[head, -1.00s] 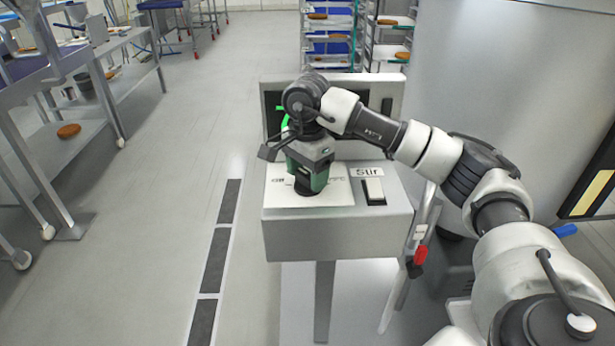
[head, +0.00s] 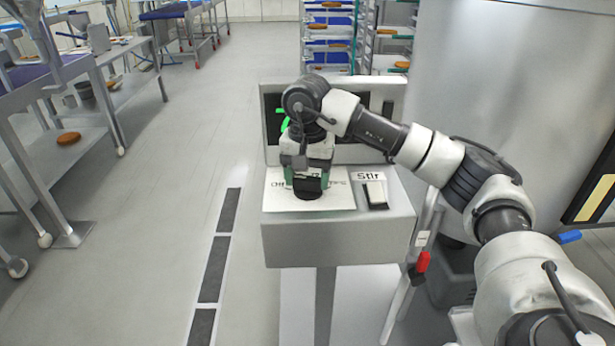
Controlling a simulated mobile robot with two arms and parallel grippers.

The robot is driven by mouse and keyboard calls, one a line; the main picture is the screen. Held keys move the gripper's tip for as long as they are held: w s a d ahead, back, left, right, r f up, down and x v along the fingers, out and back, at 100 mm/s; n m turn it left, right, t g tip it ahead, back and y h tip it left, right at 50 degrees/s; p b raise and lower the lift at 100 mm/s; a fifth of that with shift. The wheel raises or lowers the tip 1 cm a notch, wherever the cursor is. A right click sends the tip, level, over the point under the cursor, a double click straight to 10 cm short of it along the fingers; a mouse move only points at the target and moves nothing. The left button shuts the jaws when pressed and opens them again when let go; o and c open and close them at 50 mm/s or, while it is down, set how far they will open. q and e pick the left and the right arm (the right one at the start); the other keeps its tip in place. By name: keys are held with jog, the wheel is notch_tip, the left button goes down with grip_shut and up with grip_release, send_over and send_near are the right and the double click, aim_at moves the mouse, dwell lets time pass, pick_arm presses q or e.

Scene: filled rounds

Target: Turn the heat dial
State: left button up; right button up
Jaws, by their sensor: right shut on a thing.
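The heat dial (head: 308,186) is a dark round knob on the white label plate (head: 336,200) on top of the grey control box (head: 340,240). My right gripper (head: 307,178) points down over the dial and is shut on it, with green fingers on either side. The gripper and wrist hide the top of the dial and part of the plate's lettering, so the dial's pointer setting cannot be read. A screen with green marks stands behind, mostly covered by my arm. My left gripper is not in view.
A large steel vessel (head: 480,90) stands to the right. Rack shelves (head: 390,32) with brown rounds are behind. The floor to the left is clear up to the metal tables (head: 110,100).

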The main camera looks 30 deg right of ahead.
aim_at(308, 178)
jog(key=shift+r, duration=0.1)
dwell(0.3)
jog(key=o, duration=0.9)
notch_tip(308, 178, up, 11)
jog(key=shift+f+p, duration=0.1)
jog(key=shift+p, duration=0.25)
